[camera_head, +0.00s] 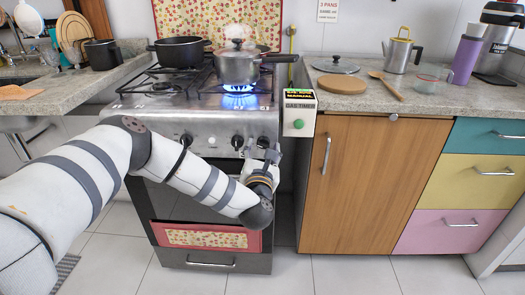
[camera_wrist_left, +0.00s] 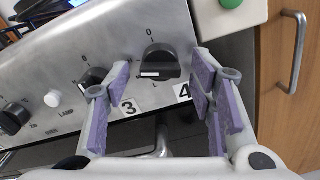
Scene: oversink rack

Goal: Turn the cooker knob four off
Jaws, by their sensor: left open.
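Cooker knob four (camera_wrist_left: 160,62) is black and round, with a white mark on its bar, which lies roughly level in the left wrist view. The "0" is above it and the "4" label (camera_wrist_left: 183,92) at its lower right. My left gripper (camera_wrist_left: 160,88) is open, its purple-padded fingers on either side of the knob and no visible grip on it. In the head view my left gripper (camera_head: 272,156) is at the right end of the cooker's (camera_head: 150,110) knob panel. A blue flame (camera_head: 239,88) burns under the lidded pot (camera_head: 236,68).
Knob three (camera_wrist_left: 92,80) is just left of my left finger. A gas timer box (camera_head: 299,112) with a green button hangs right of the cooker, close to the gripper. A black pan (camera_head: 180,50) stands on the back left. The floor ahead is clear.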

